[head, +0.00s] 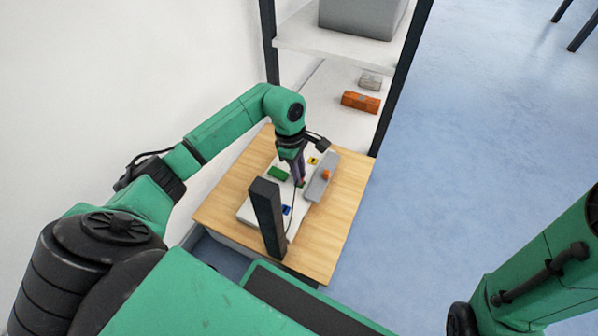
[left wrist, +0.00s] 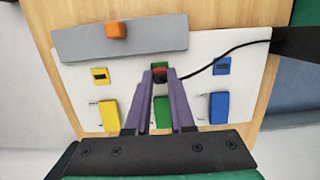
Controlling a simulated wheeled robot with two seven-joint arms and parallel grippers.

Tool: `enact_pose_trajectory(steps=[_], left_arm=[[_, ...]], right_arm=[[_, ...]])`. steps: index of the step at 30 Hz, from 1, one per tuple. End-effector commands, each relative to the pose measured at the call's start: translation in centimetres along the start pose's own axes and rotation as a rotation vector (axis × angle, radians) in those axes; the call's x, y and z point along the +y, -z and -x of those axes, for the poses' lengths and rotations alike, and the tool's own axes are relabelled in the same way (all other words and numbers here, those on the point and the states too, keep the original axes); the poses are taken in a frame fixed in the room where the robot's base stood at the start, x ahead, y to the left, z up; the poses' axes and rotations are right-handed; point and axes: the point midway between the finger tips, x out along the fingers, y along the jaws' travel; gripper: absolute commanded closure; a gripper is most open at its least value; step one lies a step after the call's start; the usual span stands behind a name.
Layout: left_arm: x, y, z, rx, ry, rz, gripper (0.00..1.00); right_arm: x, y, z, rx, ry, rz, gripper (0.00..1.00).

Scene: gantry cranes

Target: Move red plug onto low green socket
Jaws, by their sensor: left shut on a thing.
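My left gripper (head: 299,180) reaches down over the white board on the wooden table. In the left wrist view its purple fingers (left wrist: 160,82) are shut on the red plug (left wrist: 160,71), with a black cable running off to the right. The plug is at the small, low green socket (left wrist: 160,64), which is partly hidden behind it. I cannot tell whether the plug touches or sits in the socket. A taller green block (left wrist: 162,112) shows between the fingers. My right gripper is out of view.
The white board (left wrist: 75,80) also bears low yellow (left wrist: 100,75) and blue (left wrist: 222,66) sockets and taller yellow (left wrist: 110,115) and blue (left wrist: 219,107) blocks. A grey bar (left wrist: 80,42) with an orange knob (left wrist: 116,31) lies beyond. A dark post (head: 268,215) stands at the near side.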

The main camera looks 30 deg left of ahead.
Motion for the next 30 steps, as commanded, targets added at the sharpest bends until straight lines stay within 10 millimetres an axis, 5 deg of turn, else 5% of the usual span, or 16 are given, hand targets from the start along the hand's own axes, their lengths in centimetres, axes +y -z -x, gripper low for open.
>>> enact_pose_trajectory(steps=[18, 19, 21, 28, 29, 30], left_arm=[[0.0, 0.03, -0.3, 0.0, 0.0, 0.001, 1.0], [0.0, 0.03, -0.3, 0.0, 0.0, 0.001, 0.75], [0.0, 0.03, -0.3, 0.0, 0.0, 0.001, 0.48], [0.0, 0.03, -0.3, 0.0, 0.0, 0.001, 0.44], [0.0, 0.04, -0.31, 0.0, 0.0, 0.001, 0.4], [0.0, 0.04, -0.31, 0.0, 0.0, 0.001, 0.25]], right_arm=[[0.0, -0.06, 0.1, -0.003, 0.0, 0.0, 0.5], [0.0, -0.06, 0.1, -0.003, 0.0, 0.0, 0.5], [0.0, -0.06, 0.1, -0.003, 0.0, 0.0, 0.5], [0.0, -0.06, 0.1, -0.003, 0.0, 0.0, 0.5], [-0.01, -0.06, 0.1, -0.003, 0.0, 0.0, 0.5], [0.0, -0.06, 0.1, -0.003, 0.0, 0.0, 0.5]])
